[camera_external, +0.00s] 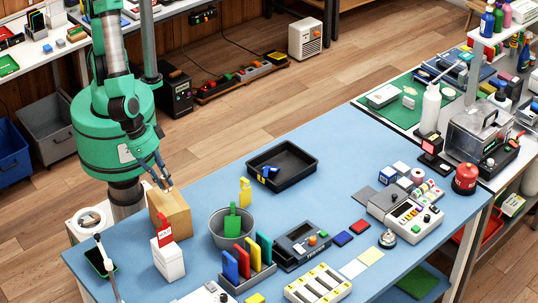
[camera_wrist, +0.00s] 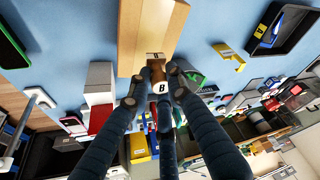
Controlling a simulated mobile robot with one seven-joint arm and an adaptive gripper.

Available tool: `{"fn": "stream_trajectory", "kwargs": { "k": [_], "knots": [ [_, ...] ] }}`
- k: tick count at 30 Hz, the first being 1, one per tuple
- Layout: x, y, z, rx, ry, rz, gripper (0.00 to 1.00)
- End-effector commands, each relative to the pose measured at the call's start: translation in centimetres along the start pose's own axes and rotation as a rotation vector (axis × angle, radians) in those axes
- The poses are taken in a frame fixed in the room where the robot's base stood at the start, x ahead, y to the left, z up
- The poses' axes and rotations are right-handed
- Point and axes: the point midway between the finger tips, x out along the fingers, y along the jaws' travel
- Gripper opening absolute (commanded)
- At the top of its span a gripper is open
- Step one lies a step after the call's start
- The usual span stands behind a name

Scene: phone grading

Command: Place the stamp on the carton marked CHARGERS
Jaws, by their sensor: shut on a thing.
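My gripper (camera_external: 163,183) is low over a plain brown carton (camera_external: 175,218) at the table's left side. The stamp is largely hidden by the fingers in the external view. The brown carton (camera_wrist: 150,25) lies just beyond the stamp in the wrist view. I cannot tell whether the stamp touches it. No CHARGERS lettering is readable on the carton from these views.
A white box (camera_external: 170,262) with a red piece on top stands in front of the carton. A black tray (camera_external: 303,181) is farther back. Blue tabletop (camera_external: 345,140) is clear beyond the tray.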

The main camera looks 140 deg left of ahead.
Motion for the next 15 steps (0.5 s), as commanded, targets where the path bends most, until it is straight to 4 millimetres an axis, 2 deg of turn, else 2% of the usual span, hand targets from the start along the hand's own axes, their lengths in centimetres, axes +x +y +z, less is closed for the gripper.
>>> {"fn": "stream_trajectory", "kwargs": {
  "k": [10,15],
  "knots": [
    [2.8,-0.1,1.1,0.002,-0.001,-0.002,0.01],
    [3.3,-0.1,1.3,0.001,0.000,-0.001,0.01]
  ]
}}
